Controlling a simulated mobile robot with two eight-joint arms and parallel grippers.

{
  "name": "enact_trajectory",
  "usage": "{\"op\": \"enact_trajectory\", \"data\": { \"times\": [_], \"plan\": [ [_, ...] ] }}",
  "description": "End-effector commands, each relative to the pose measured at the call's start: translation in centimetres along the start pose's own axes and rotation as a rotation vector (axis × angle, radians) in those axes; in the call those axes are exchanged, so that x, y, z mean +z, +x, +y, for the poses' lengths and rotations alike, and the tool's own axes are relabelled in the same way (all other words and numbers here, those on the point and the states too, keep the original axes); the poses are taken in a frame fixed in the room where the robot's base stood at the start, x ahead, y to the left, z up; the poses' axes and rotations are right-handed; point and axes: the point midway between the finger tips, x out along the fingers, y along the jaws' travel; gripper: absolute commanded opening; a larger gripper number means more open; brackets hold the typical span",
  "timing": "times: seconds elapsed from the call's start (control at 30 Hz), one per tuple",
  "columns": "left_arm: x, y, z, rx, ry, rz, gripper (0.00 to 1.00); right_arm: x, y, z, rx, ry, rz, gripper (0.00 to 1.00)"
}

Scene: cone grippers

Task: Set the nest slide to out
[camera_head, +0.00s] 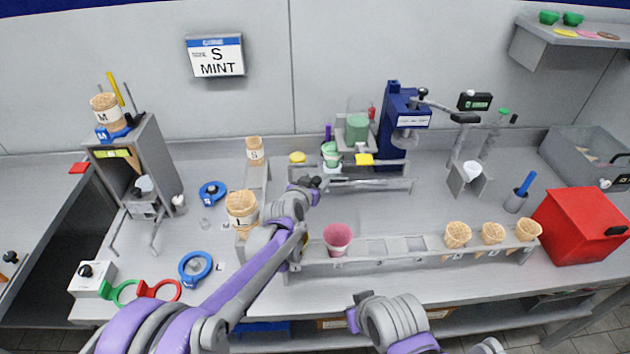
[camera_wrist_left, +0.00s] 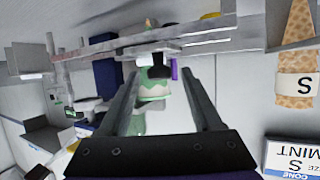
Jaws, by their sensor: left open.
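The nest slide appears to be the grey metal unit (camera_head: 385,183) at the back middle of the bench, with rails along its front. A dark knob (camera_wrist_left: 160,70) shows on it in the left wrist view. My left gripper (camera_head: 316,184) is at the left end of this unit. In the left wrist view its two fingers (camera_wrist_left: 158,88) are apart, with the knob beyond and between them. I cannot tell whether they touch it. Green cups (camera_wrist_left: 152,90) show behind the knob. My right arm shows at the bottom of the head view; its jaws cannot be made out.
A cone rack (camera_head: 365,262) with a pink cup (camera_head: 337,238) and several cones runs along the bench front. A cone labelled S (camera_head: 255,151) stands left of the slide.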

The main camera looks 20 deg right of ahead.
Motion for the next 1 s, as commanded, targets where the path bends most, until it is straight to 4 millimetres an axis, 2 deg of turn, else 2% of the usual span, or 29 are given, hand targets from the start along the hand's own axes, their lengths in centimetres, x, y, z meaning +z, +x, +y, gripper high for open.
{"op": "enact_trajectory", "data": {
  "times": [0.17, 0.6, 0.77, 1.0],
  "plan": [
    [-1.1, -0.5, 0.0, 0.000, 0.000, 0.000, 0.66, 0.0, 0.0, 0.0, 0.000, 0.000, 0.000, 0.00],
    [-8.2, -3.4, 0.0, 0.000, 0.000, 0.000, 0.66, -0.3, -0.3, 0.0, 0.000, 0.000, 0.003, 0.00],
    [-9.2, -3.8, 0.0, 0.000, 0.001, 0.000, 0.66, -0.3, -0.3, 0.0, 0.000, 0.000, 0.003, 0.00],
    [-9.3, -3.9, 0.0, 0.000, 0.000, 0.000, 0.66, -0.3, -0.3, 0.0, 0.000, 0.000, 0.003, 0.00]
  ]
}}
